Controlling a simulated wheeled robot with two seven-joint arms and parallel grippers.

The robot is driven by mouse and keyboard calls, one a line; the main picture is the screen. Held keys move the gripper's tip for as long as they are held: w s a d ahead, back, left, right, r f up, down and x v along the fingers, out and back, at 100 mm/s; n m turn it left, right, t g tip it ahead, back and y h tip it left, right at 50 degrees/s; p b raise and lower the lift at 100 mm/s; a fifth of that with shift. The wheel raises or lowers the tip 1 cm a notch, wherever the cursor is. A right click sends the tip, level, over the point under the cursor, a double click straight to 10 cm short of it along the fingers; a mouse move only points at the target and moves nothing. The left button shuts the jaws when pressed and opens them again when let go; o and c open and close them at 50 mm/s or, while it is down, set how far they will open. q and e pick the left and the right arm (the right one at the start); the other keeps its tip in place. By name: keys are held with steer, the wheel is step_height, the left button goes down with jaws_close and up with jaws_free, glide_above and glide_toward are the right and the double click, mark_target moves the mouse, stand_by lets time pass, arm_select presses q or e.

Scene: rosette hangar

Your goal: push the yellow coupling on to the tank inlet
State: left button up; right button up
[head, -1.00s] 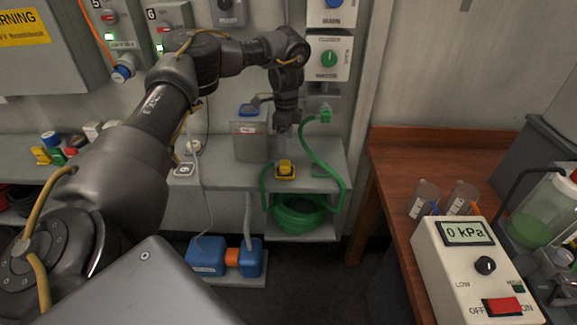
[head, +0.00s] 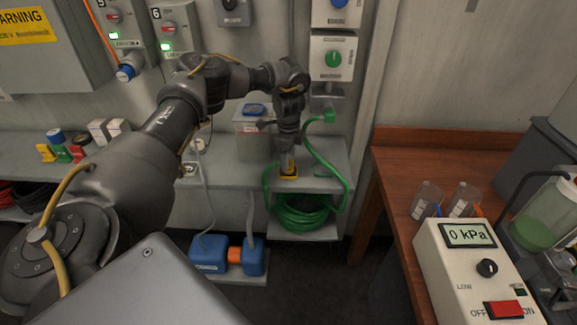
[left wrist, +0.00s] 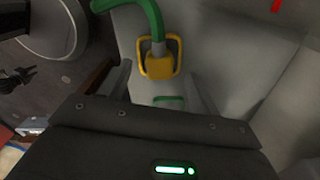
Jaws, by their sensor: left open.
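The yellow coupling (head: 289,172) sits on the grey shelf near its front edge. My left gripper (head: 288,161) is open and points down right over it, partly covering it in the head view. In the left wrist view the yellow coupling (left wrist: 159,67) shows as a block with two side loops and a grey stem joined to a green hose (left wrist: 152,18). I cannot make out the tank inlet for certain. My right gripper is not in view.
The green hose coil (head: 303,215) lies below the shelf. A gauge box (head: 470,265) reading 0 kPa and a vessel of green liquid (head: 535,230) stand on the right bench.

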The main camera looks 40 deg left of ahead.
arm_select(q)
steer(key=shift+f+p, duration=0.3)
steer(key=shift+f, duration=1.5)
steer(key=c, duration=1)
